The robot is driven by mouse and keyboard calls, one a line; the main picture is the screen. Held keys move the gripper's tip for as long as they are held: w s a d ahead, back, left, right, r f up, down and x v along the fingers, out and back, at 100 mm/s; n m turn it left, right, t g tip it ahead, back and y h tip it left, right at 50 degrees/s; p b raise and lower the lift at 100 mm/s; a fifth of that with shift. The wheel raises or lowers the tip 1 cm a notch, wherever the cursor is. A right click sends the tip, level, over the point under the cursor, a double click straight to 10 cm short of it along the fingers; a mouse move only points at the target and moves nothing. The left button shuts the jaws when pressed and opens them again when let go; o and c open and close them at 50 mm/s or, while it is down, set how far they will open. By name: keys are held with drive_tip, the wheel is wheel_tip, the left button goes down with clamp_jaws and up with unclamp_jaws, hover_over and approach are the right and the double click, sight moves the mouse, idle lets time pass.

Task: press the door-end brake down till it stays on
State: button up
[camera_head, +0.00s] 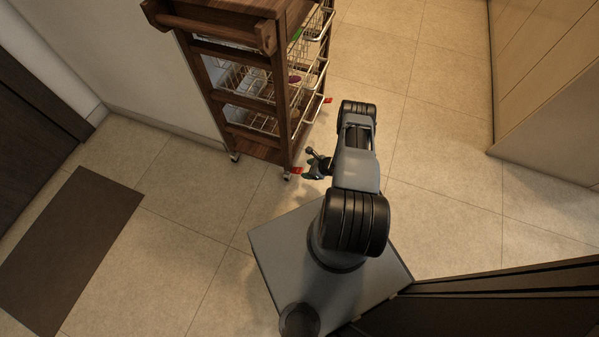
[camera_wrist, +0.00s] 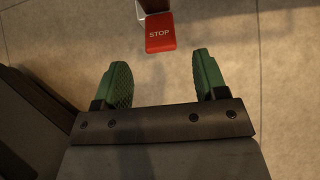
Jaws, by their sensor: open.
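A wooden trolley (camera_head: 284,120) stands against the wall in the head view. It has two red brake pedals. The near one (camera_head: 296,170) is at the foot of its near right leg; the other red pedal (camera_head: 328,100) is farther back. My gripper (camera_head: 317,165) is just right of the near pedal, low over the floor. In the wrist view, a red pedal marked STOP (camera_wrist: 160,33) lies ahead of my gripper (camera_wrist: 160,77), centred between the two green fingers. The fingers are apart with nothing between them. I cannot tell whether the pedal is touched or pressed.
Wire baskets (camera_head: 245,78) sit in the trolley, and its wheels show at the floor. A dark mat (camera_head: 70,250) lies at left beside a dark door (camera_head: 30,140). Cabinets (camera_head: 548,85) stand at right. Tiled floor (camera_head: 430,110) is clear between trolley and cabinets.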

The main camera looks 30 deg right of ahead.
sight(300, 170)
drive_tip(key=b+x, duration=0.2)
drive_tip(key=x, duration=0.4)
drive_tip(key=shift+w+a+f, duration=0.1)
drive_tip(key=shift+w+f, duration=0.05)
drive_tip(key=shift+f, duration=0.05)
drive_tip(key=shift+c, duration=0.4)
drive_tip(key=c, duration=0.8)
drive_tip(key=f+t+b, duration=0.1)
drive_tip(key=b, duration=0.2)
drive_tip(key=shift+f+y, duration=0.15)
drive_tip(key=shift+y, duration=0.25)
drive_tip(key=shift+c, duration=0.2)
drive_tip(key=t+y+b, duration=0.1)
drive_tip(key=b, duration=0.1)
drive_tip(key=f+t+b, duration=0.1)
drive_tip(key=b, duration=0.1)
drive_tip(key=shift+s+d+y+b, duration=0.2)
drive_tip(key=shift+d+y+b, duration=0.05)
drive_tip(key=shift+y+b, duration=0.15)
drive_tip(key=shift+f+t+y+b, duration=0.15)
drive_tip(key=shift+t+y+b, duration=0.65)
drive_tip(key=shift+b, duration=0.15)
drive_tip(key=shift+f+t+y, duration=0.2)
drive_tip(key=shift+t+y, duration=0.5)
drive_tip(key=o, duration=0.9)
